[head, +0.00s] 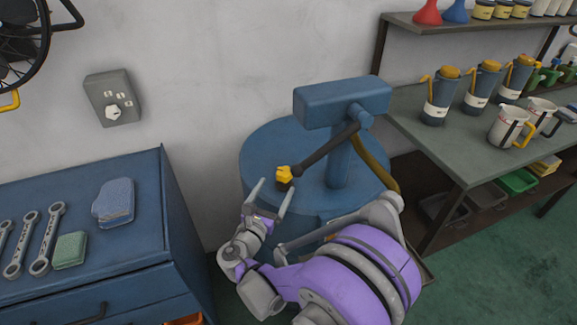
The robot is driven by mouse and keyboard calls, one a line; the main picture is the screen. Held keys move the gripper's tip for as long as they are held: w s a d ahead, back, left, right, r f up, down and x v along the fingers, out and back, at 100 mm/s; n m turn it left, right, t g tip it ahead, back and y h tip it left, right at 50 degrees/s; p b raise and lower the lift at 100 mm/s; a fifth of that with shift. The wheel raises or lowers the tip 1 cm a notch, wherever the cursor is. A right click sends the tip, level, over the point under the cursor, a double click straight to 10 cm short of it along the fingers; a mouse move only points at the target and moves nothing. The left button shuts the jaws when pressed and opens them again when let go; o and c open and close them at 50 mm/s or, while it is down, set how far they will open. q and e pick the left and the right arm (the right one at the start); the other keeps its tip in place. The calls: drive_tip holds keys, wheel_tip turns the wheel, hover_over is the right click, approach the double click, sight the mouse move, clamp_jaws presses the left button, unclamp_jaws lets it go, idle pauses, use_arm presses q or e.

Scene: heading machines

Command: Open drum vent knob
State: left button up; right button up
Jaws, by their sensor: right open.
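The blue drum (262,150) stands against the wall in the middle of the head view. A blue pump head (340,101) on a post rises from its top, with a dark lever sloping down to the left. A small yellow knob (284,174) shows over the drum top, by the lower end of the lever. My right gripper (271,193) is open and empty, its two fingers pointing up just below the yellow knob. Whether a fingertip touches the knob I cannot tell. My right arm hides the drum's lower front. My left gripper is not in view.
A blue tool cabinet (140,235) with wrenches, a cloth and a sponge stands at the left. A workbench (435,140) with jugs and cans stands at the right, below a wall shelf (410,22). A grey switch box (112,98) hangs on the wall.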

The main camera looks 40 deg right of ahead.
drive_tip(key=shift+n, duration=0.3)
drive_tip(key=shift+w+d, duration=0.1)
drive_tip(key=shift+d, duration=0.15)
drive_tip(key=x, duration=1)
drive_tip(key=shift+d, duration=0.15)
drive_tip(key=c, duration=1.4)
